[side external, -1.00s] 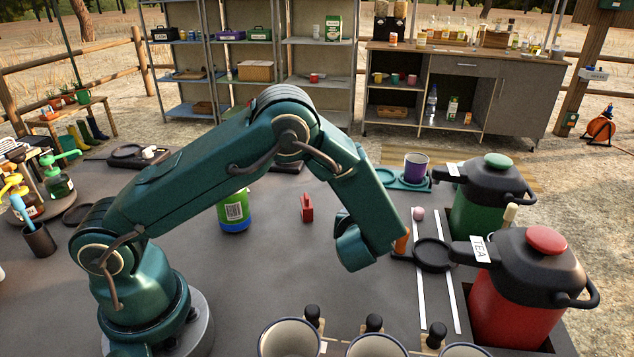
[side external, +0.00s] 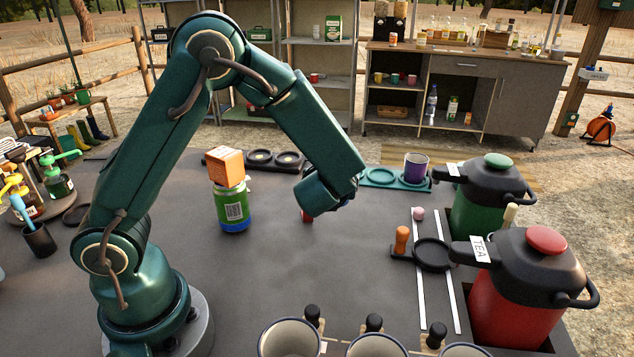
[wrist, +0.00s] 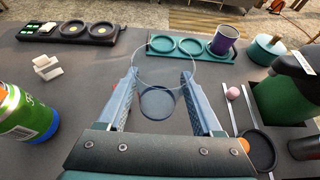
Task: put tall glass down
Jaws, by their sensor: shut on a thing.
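In the wrist view a clear tall glass (wrist: 160,102) stands between my two blue fingers, its round rim and darker base ring showing through. My gripper (wrist: 160,75) is shut on it. Whether the glass base touches the table cannot be told. Beyond it lies a teal tray (wrist: 162,50) with two empty round recesses and a purple cup (wrist: 223,40) at its right end. The tray (side external: 381,178) and purple cup (side external: 416,167) also show in the side view, where my wrist hides the fingers and the glass.
A green-blue jar (side external: 232,210) with an orange box (side external: 225,166) on top stands left of my wrist. A black round holder (side external: 433,254) and green (side external: 487,205) and red (side external: 515,300) dispensers stand to the right. White blocks (wrist: 46,66) lie left.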

